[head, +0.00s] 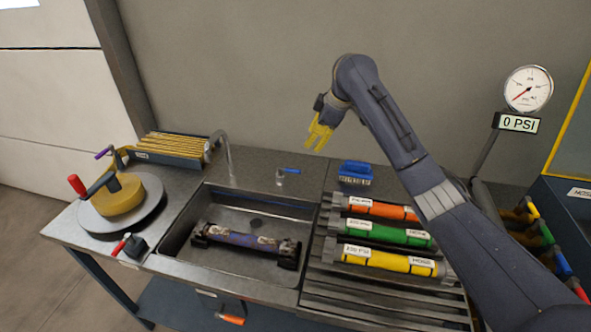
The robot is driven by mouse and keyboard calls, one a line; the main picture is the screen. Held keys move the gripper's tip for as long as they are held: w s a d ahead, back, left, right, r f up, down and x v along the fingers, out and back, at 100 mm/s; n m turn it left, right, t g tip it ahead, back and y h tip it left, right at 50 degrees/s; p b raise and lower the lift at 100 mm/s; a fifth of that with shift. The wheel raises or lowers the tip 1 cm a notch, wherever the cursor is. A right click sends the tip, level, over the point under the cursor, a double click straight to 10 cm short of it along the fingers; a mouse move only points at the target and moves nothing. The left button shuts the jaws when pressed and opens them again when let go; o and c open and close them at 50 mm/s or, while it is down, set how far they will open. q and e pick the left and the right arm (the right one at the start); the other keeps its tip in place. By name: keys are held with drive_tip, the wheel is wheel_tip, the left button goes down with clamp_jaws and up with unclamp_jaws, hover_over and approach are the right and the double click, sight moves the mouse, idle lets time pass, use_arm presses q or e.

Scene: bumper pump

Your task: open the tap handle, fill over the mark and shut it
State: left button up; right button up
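A curved metal tap spout (225,150) stands at the back left of the sink (187,221). A small blue tap handle (289,170) sits on a short metal post behind the sink. A dark purple cylinder (238,238) with black ends and pale smudges lies in the sink. No water is visible, and I cannot make out a fill mark. My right gripper (314,147), with yellow fingers, hangs in the air above and to the right of the blue handle. Its fingertips look slightly apart with nothing between them. My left gripper is out of view.
A blue brush (355,172) lies behind a rack with orange (376,208), green (386,232) and yellow (388,260) labelled hoses. A gauge (527,88) reads 0 PSI at the right. A round turntable (124,205) with a red-knobbed crank stands at the left.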

sight(295, 170)
drive_tip(key=x, duration=1.7)
drive_tip(key=shift+d+f, duration=0.1)
drive_tip(key=shift+f, duration=0.05)
drive_tip(key=shift+c, duration=0.5)
clamp_jaws()
